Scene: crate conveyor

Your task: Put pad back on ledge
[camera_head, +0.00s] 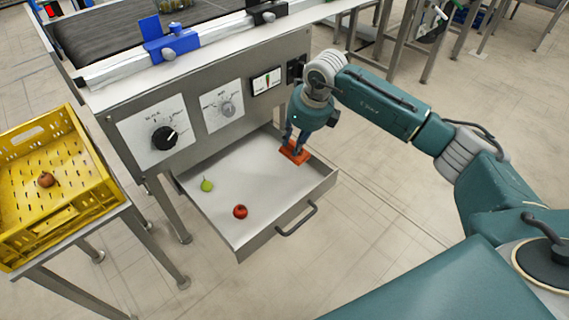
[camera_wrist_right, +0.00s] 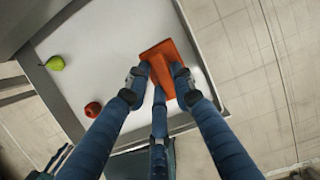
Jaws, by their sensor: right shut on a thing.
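An orange-red flat pad (camera_head: 294,152) is at the right back of the open drawer (camera_head: 231,163), in or just above it. My right gripper (camera_head: 295,142) points down and is shut on the pad. The right wrist view also shows the pad (camera_wrist_right: 168,68) between the fingers of my right gripper (camera_wrist_right: 163,72). I cannot tell whether the pad touches the drawer floor. My left gripper is not in view. The ledge cannot be made out for certain; a metal rail (camera_head: 215,35) runs along the conveyor's front top.
A green pear (camera_head: 207,185) and a red apple or tomato (camera_head: 240,211) lie in the drawer. A yellow crate (camera_head: 85,190) holding a brown onion-like item (camera_head: 45,180) stands on a table at left. Dials (camera_head: 164,138) and a gauge (camera_head: 266,81) are on the front panel. A blue clamp (camera_head: 165,42) sits on the rail.

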